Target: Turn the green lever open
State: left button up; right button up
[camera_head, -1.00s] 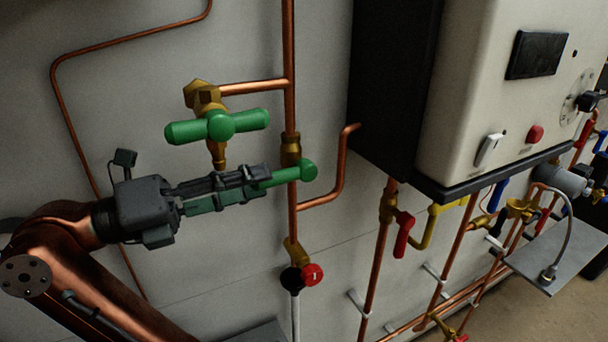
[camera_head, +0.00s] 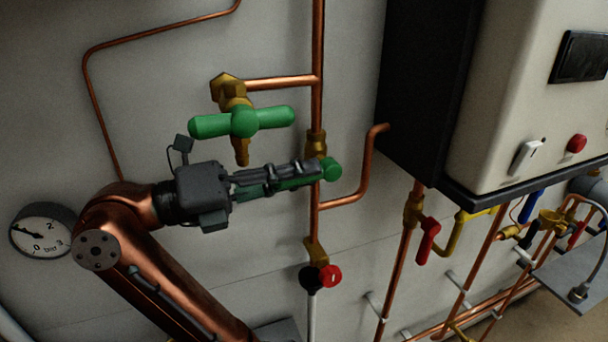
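A green lever (camera_head: 331,168) with a rounded end at the vertical copper pipe points left, just below a brass fitting. Only the rounded end and thin green strips of the lever show past the fingers. I cannot tell whether the fingers press on it. Above, a separate green T-shaped handle (camera_head: 243,122) sits level on a brass valve, clear of the gripper.
A white boiler with a black side (camera_head: 428,85) stands at the right. A red lever (camera_head: 427,240), yellow pipe (camera_head: 453,236) and a black and red knob (camera_head: 321,277) lie lower down. A round gauge (camera_head: 43,231) is at the left. A bent copper pipe (camera_head: 367,165) is close right of the lever.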

grip_shut()
pick_arm(q)
jog(key=shift+s, duration=0.1)
pick_arm(e)
jog(key=shift+f, duration=0.25)
pick_arm(q)
jog(key=w+b, duration=0.2)
jog(key=w, duration=0.4)
jog(key=shift+d+b, duration=0.3)
jog(key=shift+d, duration=0.1)
pick_arm(e)
jog(key=f+h, duration=0.2)
jog(key=h, duration=0.1)
jog(key=t+h, duration=0.1)
jog(key=h, duration=0.1)
jog(key=shift+w+d+f, duration=0.1)
jog(key=shift+d+f, duration=0.15)
jog(key=shift+f, duration=0.15)
pick_arm(q)
jog(key=shift+r, duration=0.1)
